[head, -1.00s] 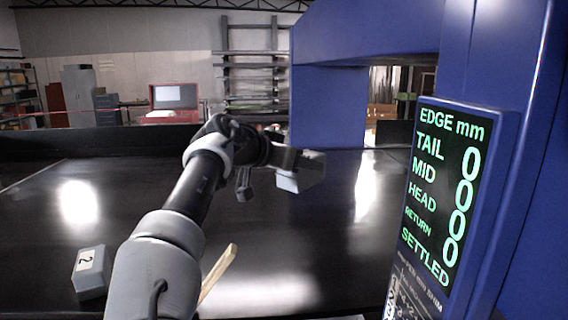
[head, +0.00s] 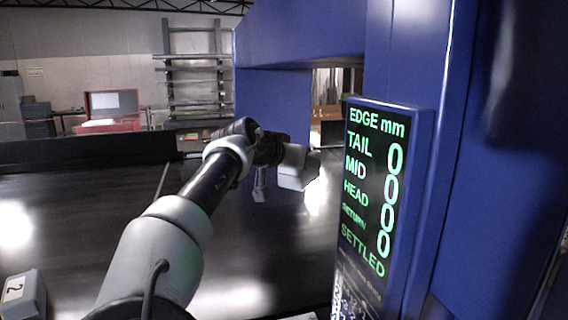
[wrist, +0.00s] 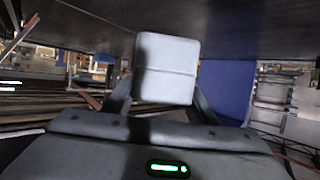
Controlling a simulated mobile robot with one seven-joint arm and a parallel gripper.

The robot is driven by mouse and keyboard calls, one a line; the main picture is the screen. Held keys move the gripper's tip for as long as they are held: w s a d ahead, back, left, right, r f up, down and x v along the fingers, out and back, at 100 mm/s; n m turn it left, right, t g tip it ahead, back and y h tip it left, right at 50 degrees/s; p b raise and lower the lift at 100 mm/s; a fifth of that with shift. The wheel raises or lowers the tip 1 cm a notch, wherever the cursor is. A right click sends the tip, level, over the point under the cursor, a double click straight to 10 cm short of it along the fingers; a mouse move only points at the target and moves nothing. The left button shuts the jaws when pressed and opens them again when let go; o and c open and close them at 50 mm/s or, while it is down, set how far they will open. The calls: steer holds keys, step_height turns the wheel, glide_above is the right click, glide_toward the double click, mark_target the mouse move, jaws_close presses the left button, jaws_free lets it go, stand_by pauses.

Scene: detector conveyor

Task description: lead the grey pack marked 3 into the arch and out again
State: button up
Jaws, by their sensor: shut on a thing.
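A grey pack (head: 298,170) is held by my gripper (head: 284,178) in the head view, in front of the blue arch (head: 272,98) opening. In the wrist view the grey pack (wrist: 167,70) sits between the two fingers of my gripper (wrist: 160,98), which is shut on it. No number shows on the faces in view, so I cannot read its mark. The dark belt (head: 100,230) runs beneath; whether the pack touches it I cannot tell. The display (head: 370,190) on the arch post reads EDGE mm, with TAIL, MID, HEAD and RETURN at 0, and SETTLED.
A second grey pack marked 2 (head: 22,296) lies on the belt at the lower left. The near blue post (head: 400,60) stands close on the right of my arm. A dark low wall (head: 80,152) edges the belt's far side. The belt left of my arm is mostly clear.

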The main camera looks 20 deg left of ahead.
steer(key=w+d, duration=0.8)
steer(key=d, duration=0.4)
steer(key=s+a, duration=1.1)
steer(key=a, duration=0.5)
steer(key=s+a, duration=1.1)
steer(key=a, duration=0.6)
steer(key=shift+s, duration=0.15)
steer(key=shift+r, duration=0.1)
